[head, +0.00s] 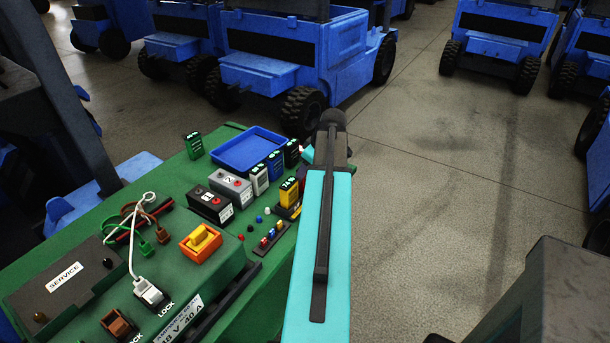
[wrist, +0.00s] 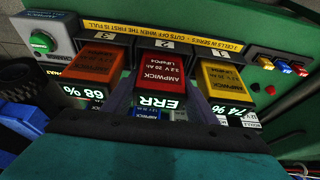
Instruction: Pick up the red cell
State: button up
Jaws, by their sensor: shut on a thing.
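The red cell (wrist: 158,70) is in the middle of the wrist view, with AMPWICK lettering on top and ERR on its display. My gripper (wrist: 160,90) is shut on it, one dark finger on each side. The cell stands in front of the label 2 of the charger (wrist: 190,24), between an orange cell (wrist: 97,66) on the left and a yellow cell (wrist: 222,76) on the right. I cannot tell whether it is clear of its slot. In the head view my arm hides the red cell and the gripper; the yellow cell (head: 290,191) shows beside the arm.
In the head view the green bench (head: 165,180) holds a blue tray (head: 247,150), several other cells, two batteries and an orange switch (head: 201,240). Blue vehicles (head: 270,50) stand behind; floor on the right is open.

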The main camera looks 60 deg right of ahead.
jog(key=shift+r, duration=0.15)
jog(key=shift+r+b, duration=0.45)
jog(key=shift+r, duration=0.6)
jog(key=s+d+r+b, duration=0.1)
jog(key=s+d, duration=0.1)
jog(key=s, duration=0.5)
jog(key=s+d+r+b, duration=0.1)
jog(key=s+d+b, duration=0.1)
jog(key=s, duration=0.6)
jog(key=shift+s+r+b, duration=0.3)
jog(key=shift+r, duration=0.05)
